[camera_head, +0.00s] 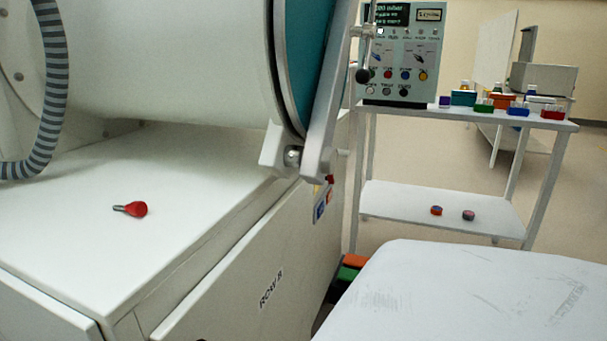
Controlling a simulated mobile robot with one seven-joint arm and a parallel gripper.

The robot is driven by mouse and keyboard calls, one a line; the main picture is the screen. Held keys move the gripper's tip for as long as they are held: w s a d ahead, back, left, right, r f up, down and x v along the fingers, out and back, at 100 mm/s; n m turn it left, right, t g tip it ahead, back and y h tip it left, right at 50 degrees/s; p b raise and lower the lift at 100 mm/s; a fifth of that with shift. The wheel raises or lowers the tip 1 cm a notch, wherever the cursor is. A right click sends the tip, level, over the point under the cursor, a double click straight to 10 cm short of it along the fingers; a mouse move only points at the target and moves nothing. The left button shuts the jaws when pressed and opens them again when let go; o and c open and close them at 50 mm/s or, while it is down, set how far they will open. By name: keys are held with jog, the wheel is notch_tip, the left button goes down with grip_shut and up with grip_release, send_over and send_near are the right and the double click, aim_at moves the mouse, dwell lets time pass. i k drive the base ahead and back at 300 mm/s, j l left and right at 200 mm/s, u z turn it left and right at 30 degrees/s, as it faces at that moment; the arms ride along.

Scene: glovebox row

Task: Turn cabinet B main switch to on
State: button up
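A white cabinet (262,262) fills the left and centre, with a dark label on its front that seems to read "ROW B" (271,288). A small red part (329,180) with blue and orange-red tags below it (321,203) shows at the cabinet's far end, partly behind a grey bracket. I cannot tell whether it is the main switch, or how it is set. A red-handled piece with a short metal shaft (131,209) lies loose on the cabinet's top ledge. My gripper is not in view.
A large white cylinder with a teal end ring (305,60) sits above the ledge; a striped hose (52,80) hangs left. A control panel (402,55) and small coloured boxes stand on a cart (440,115). A white surface (470,295) fills the lower right. Floor shows beyond the cart.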

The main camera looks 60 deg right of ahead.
aim_at(331, 178)
jog(key=l+z, duration=0.1)
jog(key=z, duration=0.3)
jog(key=l+z, duration=0.1)
jog(key=z, duration=0.35)
jog(key=l+z, duration=0.15)
jog(key=z, duration=0.25)
jog(key=l+z, duration=0.1)
jog(key=z, duration=0.35)
jog(key=k+j+u, duration=0.1)
jog(key=j+u, duration=0.15)
jog(key=j, duration=0.15)
jog(key=j+u, duration=0.25)
jog(key=j, duration=0.2)
